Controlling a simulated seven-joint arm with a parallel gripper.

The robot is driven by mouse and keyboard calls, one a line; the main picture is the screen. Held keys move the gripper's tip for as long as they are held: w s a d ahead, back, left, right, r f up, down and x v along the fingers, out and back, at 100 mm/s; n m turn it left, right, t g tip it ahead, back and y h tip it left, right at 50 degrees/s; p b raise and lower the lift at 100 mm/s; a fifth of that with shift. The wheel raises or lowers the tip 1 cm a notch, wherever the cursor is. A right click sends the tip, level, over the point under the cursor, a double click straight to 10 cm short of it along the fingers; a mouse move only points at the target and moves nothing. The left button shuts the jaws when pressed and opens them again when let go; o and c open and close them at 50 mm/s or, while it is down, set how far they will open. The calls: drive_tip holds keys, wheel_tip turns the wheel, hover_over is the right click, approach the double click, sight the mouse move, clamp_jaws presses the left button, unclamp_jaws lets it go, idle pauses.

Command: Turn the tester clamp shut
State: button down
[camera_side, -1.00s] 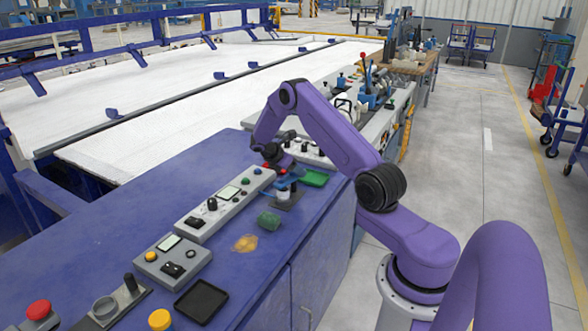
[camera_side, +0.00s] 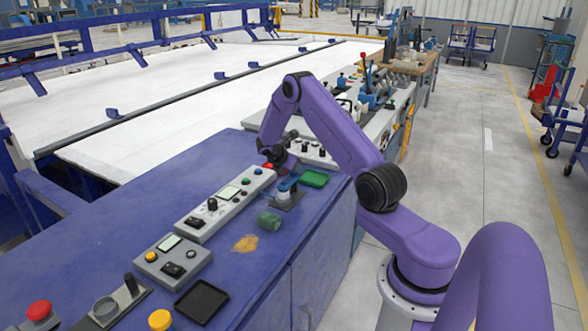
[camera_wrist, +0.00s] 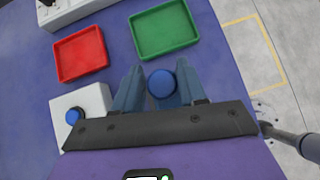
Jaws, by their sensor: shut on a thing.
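The tester clamp (camera_side: 288,200) stands on the bench on a dark base, just in front of the green tray in the side view. In the wrist view its round blue knob (camera_wrist: 161,84) sits between my two blue fingers. My gripper (camera_wrist: 161,92) is shut on this knob, one finger on each side. In the side view my gripper (camera_side: 286,184) is low over the clamp and hides part of it. The clamp's body below the knob is hidden in the wrist view, so I cannot tell how far it is turned.
A green tray (camera_wrist: 165,29) and a red tray (camera_wrist: 80,53) lie beyond my fingers. A pale box with a blue button (camera_wrist: 72,116) is at left. A green piece (camera_side: 269,221) lies in front of the clamp. Control boxes (camera_side: 222,205) line the bench; its edge is near.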

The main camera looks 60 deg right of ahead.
drive_tip(key=c, duration=0.8)
unclamp_jaws()
drive_tip(key=shift+s+a, duration=0.1)
drive_tip(key=shift+s, duration=0.1)
drive_tip(key=v, duration=1.7)
drive_tip(key=shift+w+a+r, duration=0.1)
drive_tip(key=shift+w+a, duration=0.05)
drive_tip(key=shift+a, duration=0.1)
drive_tip(key=s+a+r+m+t+y, duration=0.15)
drive_tip(key=s+a, duration=0.25)
drive_tip(key=a, duration=0.7)
drive_tip(key=s+a+r+t+y, duration=0.2)
drive_tip(key=s+a+y, duration=0.15)
drive_tip(key=a, duration=0.75)
drive_tip(key=s+a+y, duration=0.1)
drive_tip(key=s+a, duration=0.1)
drive_tip(key=s, duration=0.6)
drive_tip(key=s+a+m+g+y, duration=0.1)
drive_tip(key=s+a, duration=0.2)
drive_tip(key=s, duration=0.6)
drive_tip(key=s+a+r+m+y, duration=0.1)
drive_tip(key=s+a+y, duration=0.1)
drive_tip(key=s, duration=0.7)
drive_tip(key=shift+s+a+g, duration=0.2)
drive_tip(key=shift+a+g, duration=0.15)
drive_tip(key=shift+a, duration=0.35)
